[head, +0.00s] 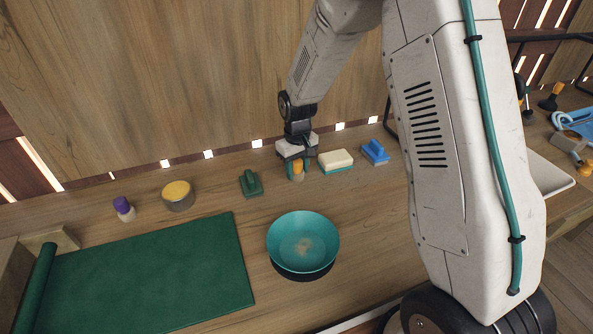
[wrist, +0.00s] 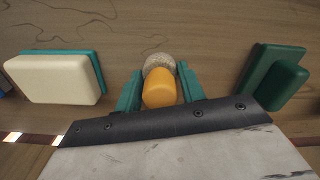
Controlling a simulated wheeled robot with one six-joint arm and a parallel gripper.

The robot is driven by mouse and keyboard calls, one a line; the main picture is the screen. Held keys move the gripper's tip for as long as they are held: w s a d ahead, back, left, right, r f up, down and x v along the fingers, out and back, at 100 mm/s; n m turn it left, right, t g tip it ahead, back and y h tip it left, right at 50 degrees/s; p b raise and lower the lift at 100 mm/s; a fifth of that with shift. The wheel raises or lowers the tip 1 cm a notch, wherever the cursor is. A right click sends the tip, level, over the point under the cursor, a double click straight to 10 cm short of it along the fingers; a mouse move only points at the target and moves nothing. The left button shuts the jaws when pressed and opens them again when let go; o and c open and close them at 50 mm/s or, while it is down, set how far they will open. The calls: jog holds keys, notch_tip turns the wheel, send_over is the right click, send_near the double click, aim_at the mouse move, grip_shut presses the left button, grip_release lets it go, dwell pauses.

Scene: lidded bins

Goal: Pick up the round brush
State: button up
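The round brush (wrist: 160,92) has an orange knob and a pale, speckled round end. In the wrist view it sits between the two green fingers of my gripper (wrist: 159,82). The fingers flank it closely on both sides. I cannot tell whether both press on it. In the head view the brush (head: 297,172) is at the back of the wooden counter, and my gripper (head: 298,168) reaches down around it. Its lower part is partly hidden by the fingers.
A cream-and-teal sponge (head: 335,160) and a blue brush (head: 375,152) are to the right. A green block-like brush (head: 251,183) is to the left. A teal bowl (head: 303,235) stands in front. A yellow-lidded tin (head: 177,195), purple-capped bottle (head: 124,208) and green mat (head: 150,280) lie further left.

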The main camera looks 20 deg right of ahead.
jog(key=c, duration=0.4)
jog(key=shift+r, duration=0.1)
jog(key=shift+r, duration=0.55)
notch_tip(320, 180, up, 2)
jog(key=shift+r, duration=0.2)
jog(key=s+d, duration=0.3)
jog(key=s+d+r, duration=0.1)
jog(key=s+d, duration=0.7)
jog(key=shift+r, duration=0.15)
jog(key=shift+s+d, duration=0.2)
